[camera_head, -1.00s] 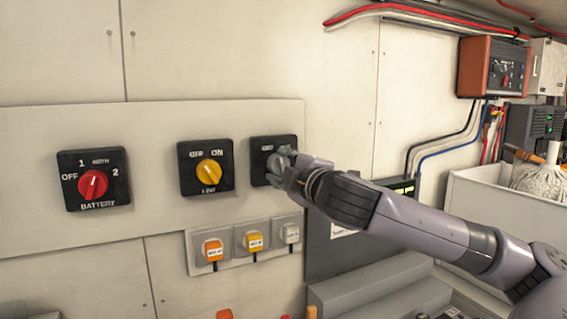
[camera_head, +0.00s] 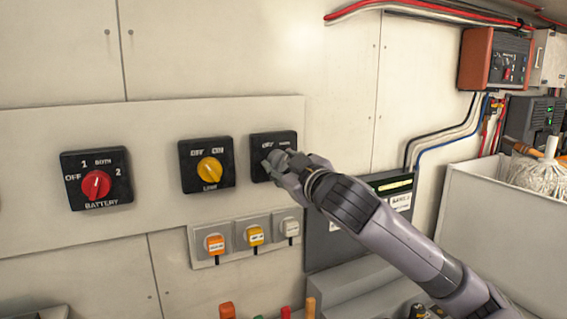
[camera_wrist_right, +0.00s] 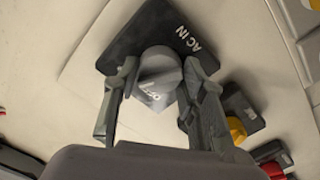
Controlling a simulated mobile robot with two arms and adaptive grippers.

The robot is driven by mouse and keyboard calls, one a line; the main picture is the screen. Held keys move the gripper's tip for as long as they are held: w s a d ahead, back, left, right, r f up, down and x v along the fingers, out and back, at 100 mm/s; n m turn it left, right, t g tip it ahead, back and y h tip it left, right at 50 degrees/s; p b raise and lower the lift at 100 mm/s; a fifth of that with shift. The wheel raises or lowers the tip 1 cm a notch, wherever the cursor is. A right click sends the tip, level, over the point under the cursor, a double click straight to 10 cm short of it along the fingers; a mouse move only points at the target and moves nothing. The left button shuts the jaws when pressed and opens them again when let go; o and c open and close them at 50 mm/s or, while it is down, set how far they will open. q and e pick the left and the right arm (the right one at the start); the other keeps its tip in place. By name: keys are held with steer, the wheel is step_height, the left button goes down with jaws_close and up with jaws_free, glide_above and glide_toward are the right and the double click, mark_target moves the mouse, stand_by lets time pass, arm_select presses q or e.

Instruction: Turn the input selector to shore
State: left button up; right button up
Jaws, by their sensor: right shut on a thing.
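The input selector is a square black plate (camera_head: 259,142) at the right end of the pale switch panel. In the right wrist view its plate (camera_wrist_right: 137,36) reads "AC IN", and its round grey knob (camera_wrist_right: 158,68) shows, with "OFF" lettered beside it. My right gripper (camera_head: 277,160) is at the selector and hides most of the knob in the head view. In the wrist view the fingers of my right gripper (camera_wrist_right: 160,76) are on both sides of the knob, shut on it. The other position labels are too small or hidden to read. My left gripper is not in view.
A yellow-knob switch (camera_head: 207,165) and a red-knob battery switch (camera_head: 96,178) sit to the left on the panel. Below is a row of small covered sockets (camera_head: 255,235). A white bin (camera_head: 488,205) with a mop head stands at the right.

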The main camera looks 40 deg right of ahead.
steer(key=shift+f, duration=0.15)
stand_by(0.4)
steer(key=o, duration=1.2)
steer(key=shift+m, duration=0.3)
steer(key=shift+c, duration=0.2)
steer(key=v, duration=0.7)
steer(key=shift+s, duration=0.2)
steer(key=shift+r, duration=0.25)
